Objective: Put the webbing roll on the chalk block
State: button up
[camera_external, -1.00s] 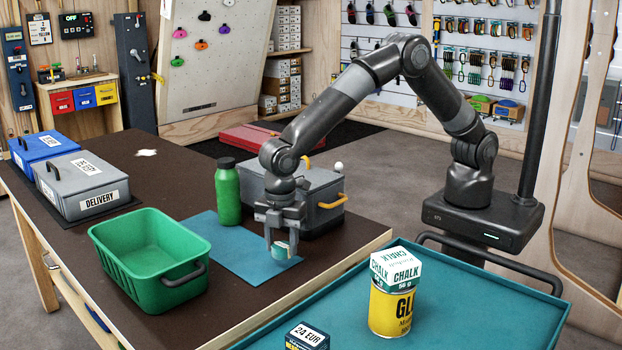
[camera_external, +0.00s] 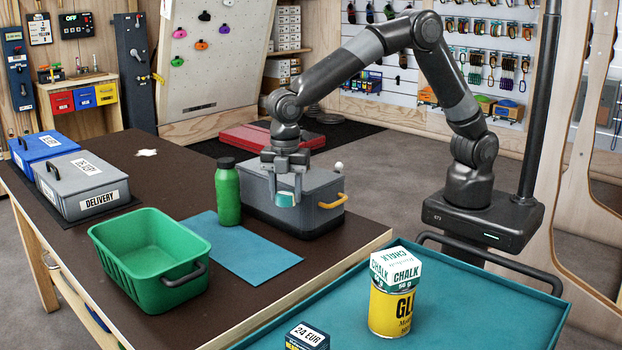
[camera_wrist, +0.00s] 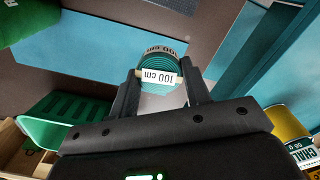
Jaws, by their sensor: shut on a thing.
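The webbing roll (camera_external: 286,199) is a small teal roll with a pale band. My gripper (camera_external: 286,190) is shut on it and holds it up in front of the grey toolbox, above the blue mat. In the wrist view the roll (camera_wrist: 160,62) sits between the two fingers of my gripper (camera_wrist: 160,82), and its band reads "100 cm". The chalk block (camera_external: 397,268) is a white and green box on top of a yellow tin (camera_external: 391,310), to the right and nearer the camera. The block also shows in part at the lower right of the wrist view (camera_wrist: 300,153).
The yellow tin stands on a teal tray (camera_external: 480,310) with a raised rim. A green bottle (camera_external: 228,195), green bin (camera_external: 150,262) and grey toolbox (camera_external: 325,200) stand on the table. The blue mat (camera_external: 245,255) is bare.

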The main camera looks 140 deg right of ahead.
jog(key=w+a+r+n, duration=0.2)
jog(key=a+r+n, duration=0.6)
jog(key=a, duration=0.5)
jog(key=w+a+r+n, duration=0.2)
jog(key=a+r+n, duration=0.65)
jog(key=a, duration=0.55)
send_over(405, 251)
jog(key=shift+t+h, duration=0.3)
jog(key=shift+t, duration=0.1)
jog(key=f, duration=0.6)
jog(key=shift+s+d+f, duration=0.1)
jog(key=shift+s, duration=0.15)
jog(key=shift+w+a+f, duration=0.1)
jog(key=shift+a+f, duration=0.05)
jog(key=shift+a, duration=0.05)
jog(key=shift+f, duration=1.95)
jog(key=shift+f, duration=0.1)
jog(key=o, duration=1)
